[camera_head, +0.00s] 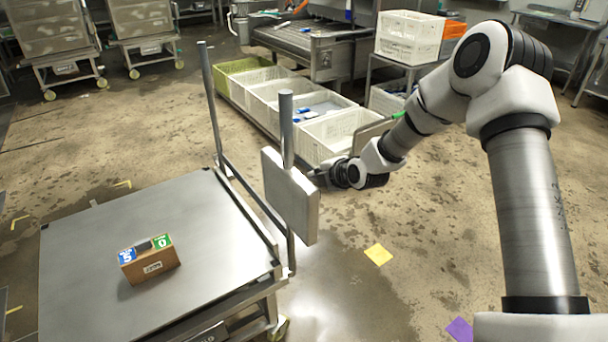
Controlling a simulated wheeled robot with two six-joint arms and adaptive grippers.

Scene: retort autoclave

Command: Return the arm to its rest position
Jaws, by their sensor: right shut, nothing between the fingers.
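My right arm (528,210) comes in from the lower right, bends at the top right and reaches down to the left. My right gripper (320,178) is small and dark at its end, shut and empty. It is close to the right edge of a grey metal box (290,195) on the cart's post; I cannot tell whether they touch. The box may hide part of the fingertips. My left gripper is not in view.
A steel-topped cart (215,240) with upright posts (287,130) stands at the lower left. A small cardboard box (150,264) with blue and green labels sits on it. White crates (335,135) line up behind my forearm.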

